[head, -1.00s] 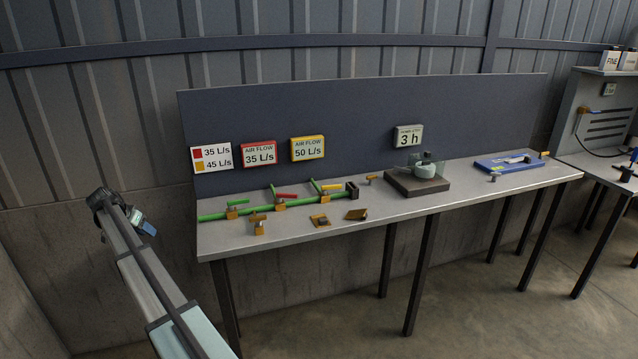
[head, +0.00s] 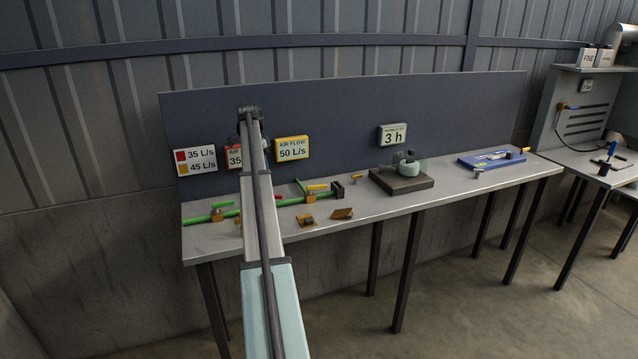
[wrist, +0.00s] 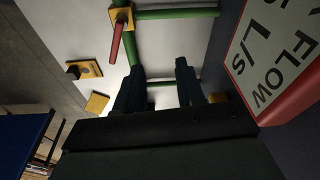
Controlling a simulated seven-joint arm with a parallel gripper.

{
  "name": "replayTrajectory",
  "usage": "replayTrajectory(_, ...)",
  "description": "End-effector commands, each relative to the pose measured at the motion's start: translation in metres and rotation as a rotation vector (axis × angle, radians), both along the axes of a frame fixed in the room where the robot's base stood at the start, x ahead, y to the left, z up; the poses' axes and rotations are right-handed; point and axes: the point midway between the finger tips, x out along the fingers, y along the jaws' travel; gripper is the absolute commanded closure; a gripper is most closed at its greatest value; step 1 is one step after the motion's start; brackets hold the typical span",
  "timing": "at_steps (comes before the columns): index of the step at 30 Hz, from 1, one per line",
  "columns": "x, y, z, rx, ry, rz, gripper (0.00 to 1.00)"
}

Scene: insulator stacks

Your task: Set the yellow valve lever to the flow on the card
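The yellow valve lever (head: 316,187) sits on the green pipe's right valve in the head view, lying roughly along the pipe. The card (head: 195,160) on the back panel reads red 35 L/s and yellow 45 L/s. The yellow-framed air flow display (head: 292,148) reads 50 L/s. My gripper (wrist: 160,64) is open and empty in the wrist view, its dark fingers apart above the bench. The red lever (wrist: 117,42) on its brass valve is beyond the left finger there. My arm hides most of the middle valve in the head view.
The red-framed display (head: 233,157) is partly behind my arm and close on the right in the wrist view (wrist: 275,55). Loose brass parts (head: 307,220) lie in front of the pipe (head: 288,202). A dark block with a pale pot (head: 402,180) stands further right.

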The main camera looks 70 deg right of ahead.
Motion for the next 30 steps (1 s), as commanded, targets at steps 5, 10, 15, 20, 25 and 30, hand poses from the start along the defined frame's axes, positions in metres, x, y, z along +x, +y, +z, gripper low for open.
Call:
replayTrajectory(5, -0.080, -0.052, 0.023, 0.058, -0.045, -0.138, 0.62)
replayTrajectory(10, -0.142, -0.083, 0.039, 0.105, -0.082, -0.238, 0.62)
replayTrajectory(15, -0.179, -0.098, 0.049, 0.130, -0.105, -0.295, 0.62)
replayTrajectory(20, -0.189, -0.101, 0.049, 0.138, -0.111, -0.311, 0.62)
replayTrajectory(25, -0.190, -0.100, 0.032, 0.140, -0.110, -0.311, 0.62)
replayTrajectory(30, -0.190, -0.100, 0.003, 0.139, -0.109, -0.310, 0.62)
